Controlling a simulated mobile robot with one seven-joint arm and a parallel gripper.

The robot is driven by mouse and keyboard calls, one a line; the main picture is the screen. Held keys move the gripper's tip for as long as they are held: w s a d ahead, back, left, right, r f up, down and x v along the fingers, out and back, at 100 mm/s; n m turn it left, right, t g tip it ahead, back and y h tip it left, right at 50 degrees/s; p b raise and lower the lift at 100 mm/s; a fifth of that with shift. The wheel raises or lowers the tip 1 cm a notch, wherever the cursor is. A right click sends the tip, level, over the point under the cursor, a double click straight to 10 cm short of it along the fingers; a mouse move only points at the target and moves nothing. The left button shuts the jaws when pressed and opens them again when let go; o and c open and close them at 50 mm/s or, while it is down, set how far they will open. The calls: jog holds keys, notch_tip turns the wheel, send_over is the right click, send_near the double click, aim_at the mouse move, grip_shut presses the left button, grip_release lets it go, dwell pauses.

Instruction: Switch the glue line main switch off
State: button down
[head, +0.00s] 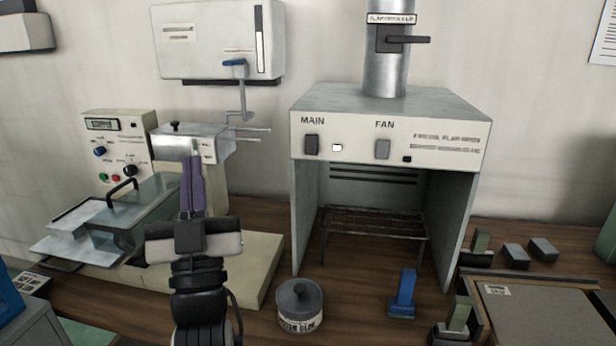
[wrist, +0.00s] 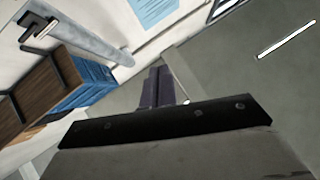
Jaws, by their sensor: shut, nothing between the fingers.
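A grey hood has a pale front panel (head: 390,143) with a dark rocker switch (head: 311,145) under the word MAIN. A small white lamp (head: 337,148) beside it looks lit. A lighter grey switch (head: 382,149) sits under the word FAN, with a dark lamp (head: 407,159) to its right. The smaller panel print is too blurred to read. My gripper (head: 191,160) points up, shut and empty, left of the hood and in front of the metal box on the left machine. Its purple fingers also show together in the wrist view (wrist: 158,76). No switch is clear there.
A control box (head: 118,150) with knobs and a glass-lidded tray (head: 140,215) stand at the left. A lidded glue pot (head: 299,306) and a blue clamp-like piece (head: 402,292) stand before the hood. A wall dispenser (head: 215,40) hangs above. Space directly before the hood panel looks clear.

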jog(key=w+d+f+m+g+h+b, duration=0.2)
jog(key=w+d+f+m+g+h, duration=0.1)
jog(key=w+d+f+h, duration=0.4)
jog(key=d+f+m+h, duration=0.1)
jog(key=d+f+h, duration=0.2)
jog(key=d, duration=0.2)
jog(key=shift+d+f+m+g, duration=0.2)
jog(key=shift+d+m+g, duration=0.1)
jog(key=shift+d, duration=0.05)
jog(key=shift+w+r, duration=0.1)
jog(key=p, duration=0.6)
send_near(311, 145)
notch_tip(311, 145, up, 5)
jog(key=w, duration=0.2)
jog(key=f, duration=0.1)
jog(key=w, duration=0.1)
jog(key=shift+w+d+f, duration=0.2)
jog(key=shift+w+d, duration=0.1)
jog(key=shift+w, duration=0.05)
jog(key=shift+w+d+f, duration=0.1)
jog(key=shift+w+f, duration=0.1)
jog(key=shift+w, duration=0.35)
jog(key=shift+f, duration=0.1)
